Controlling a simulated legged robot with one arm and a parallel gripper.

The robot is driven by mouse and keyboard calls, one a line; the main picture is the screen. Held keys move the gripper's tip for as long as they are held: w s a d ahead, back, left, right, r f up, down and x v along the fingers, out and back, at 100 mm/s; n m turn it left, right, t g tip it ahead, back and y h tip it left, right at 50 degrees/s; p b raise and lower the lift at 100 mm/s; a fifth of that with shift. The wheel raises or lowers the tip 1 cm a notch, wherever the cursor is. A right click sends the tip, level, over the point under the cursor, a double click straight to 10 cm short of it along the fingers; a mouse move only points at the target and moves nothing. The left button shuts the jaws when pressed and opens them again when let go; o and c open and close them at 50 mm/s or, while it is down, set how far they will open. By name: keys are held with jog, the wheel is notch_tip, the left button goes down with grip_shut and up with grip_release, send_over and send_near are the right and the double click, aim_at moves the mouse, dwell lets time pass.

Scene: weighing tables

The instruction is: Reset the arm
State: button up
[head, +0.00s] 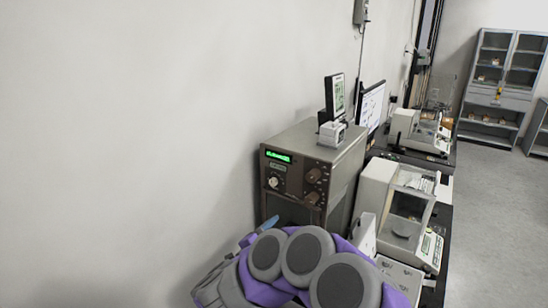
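My arm (305,262), purple with round grey joint covers, is folded at the bottom middle of the head view. A grey part with a light blue tip reaches up at its left side, in front of the wall and the brown instrument. I cannot make out two fingertips, so I cannot tell whether my gripper is open or shut. I see nothing held.
A brown instrument (309,170) with a green display stands behind my arm. A small device (332,131) sits on it. White balances (387,205) (420,132) and a monitor (371,107) line the wall. Grey floor (497,210) is open at right; cabinets (503,85) stand beyond.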

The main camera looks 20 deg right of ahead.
jog(key=shift+w, duration=0.1)
jog(key=w+a+r+n+t+y, duration=0.2)
jog(key=a+r+n+y, duration=0.1)
jog(key=a+y, duration=0.25)
jog(key=w+a+r+n+t+y, duration=0.3)
jog(key=a+n+y, duration=0.1)
jog(key=a+y, duration=0.15)
jog(key=s+a+n+g+y, duration=0.4)
jog(key=s+a+n+y, duration=0.4)
jog(key=s+a, duration=0.15)
jog(key=s+d+f+n+g+h, duration=0.1)
jog(key=s+d+f+g, duration=0.2)
jog(key=s, duration=0.9)
jog(key=s+d+f+n+g+h, duration=0.2)
jog(key=s+d+g, duration=0.4)
jog(key=s, duration=0.5)
jog(key=s+d+f+n+g+h, duration=0.1)
jog(key=s+d+f+g, duration=0.2)
jog(key=s, duration=0.9)
jog(key=d+g, duration=0.1)
jog(key=d, duration=0.2)
jog(key=shift+s+f+n+g+h, duration=0.3)
jog(key=shift+n+g+h, duration=0.1)
